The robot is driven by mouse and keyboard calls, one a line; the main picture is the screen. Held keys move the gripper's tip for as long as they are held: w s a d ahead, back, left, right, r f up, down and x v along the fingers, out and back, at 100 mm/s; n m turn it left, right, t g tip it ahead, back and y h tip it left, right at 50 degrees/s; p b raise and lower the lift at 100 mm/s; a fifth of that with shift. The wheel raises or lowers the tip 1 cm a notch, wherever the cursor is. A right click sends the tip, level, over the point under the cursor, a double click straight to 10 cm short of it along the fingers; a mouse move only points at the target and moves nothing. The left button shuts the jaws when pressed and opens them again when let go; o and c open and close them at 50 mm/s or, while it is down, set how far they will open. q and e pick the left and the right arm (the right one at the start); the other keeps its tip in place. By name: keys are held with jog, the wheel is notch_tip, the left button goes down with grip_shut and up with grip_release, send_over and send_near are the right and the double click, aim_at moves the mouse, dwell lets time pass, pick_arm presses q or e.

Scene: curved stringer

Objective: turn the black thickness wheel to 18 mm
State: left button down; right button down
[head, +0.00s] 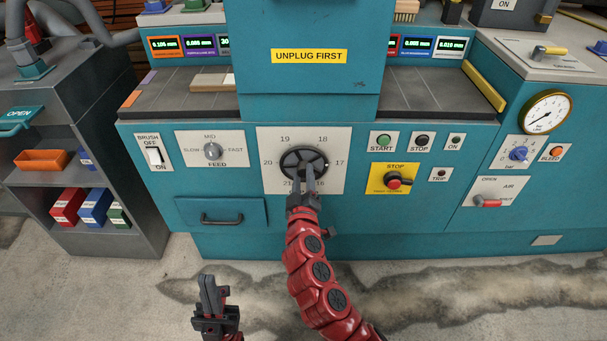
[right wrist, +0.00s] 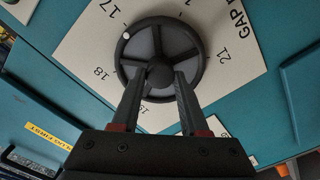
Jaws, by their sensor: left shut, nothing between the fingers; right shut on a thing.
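The black thickness wheel (head: 304,162) sits on a pale dial plate (head: 270,143) on the teal machine. The plate is marked from 16 to 21. In the right wrist view the wheel (right wrist: 196,47) has spokes and a central hub. A white dot on its rim lies between 17 and 18, seemingly nearer 17. My right gripper (head: 303,185) reaches up from below and is shut on the wheel near the hub; its fingers also show in the right wrist view (right wrist: 159,82). They hide part of the lower dial. My left gripper (head: 210,286) is shut and empty, low over the floor.
A feed knob (head: 212,151) and a drawer handle (head: 221,219) are left of the dial. START (head: 384,142) and STOP buttons and a red stop knob (head: 394,182) on yellow are to the right. A grey shelf (head: 140,200) stands at far left. The floor ahead is open.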

jog(key=n+p, duration=0.2)
jog(key=n, duration=0.3)
jog(key=shift+a+r+n, duration=0.1)
jog(key=shift+n, duration=0.3)
jog(key=n+p, duration=0.2)
jog(key=n, duration=0.3)
jog(key=shift+f, duration=0.2)
jog(key=shift+c, duration=2.1)
grip_release()
jog(key=s, duration=1.7)
jog(key=shift+s+p, duration=0.25)
jog(key=shift+p, duration=0.1)
